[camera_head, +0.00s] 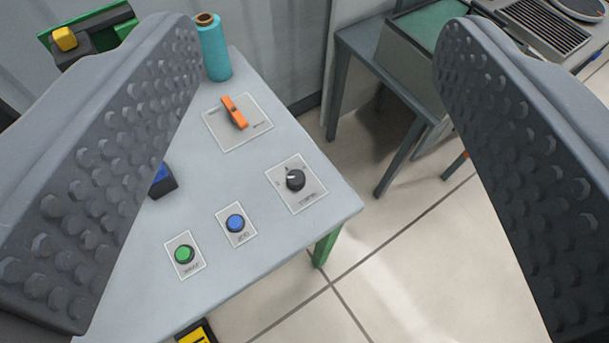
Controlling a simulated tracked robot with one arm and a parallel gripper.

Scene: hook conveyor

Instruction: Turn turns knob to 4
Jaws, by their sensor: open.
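The turns knob (295,180) is a small black dial with a light pointer mark, on a white plate (310,202) near the right corner of the grey table. Small marks stand around the dial, but they are too small to read surely. My gripper (318,45) is open, its two dark studded fingers at the left and right of the picture. It is empty and apart from the knob, which shows between the fingers, beyond them. The left finger hides part of the table.
On the grey table (130,290) are an orange lever (235,113), a blue button (235,223), a green button (184,254), a teal spool (214,48) and a partly hidden blue-black object (162,180). A dark stand (352,90) is behind right. Tiled floor (420,270) is clear at right.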

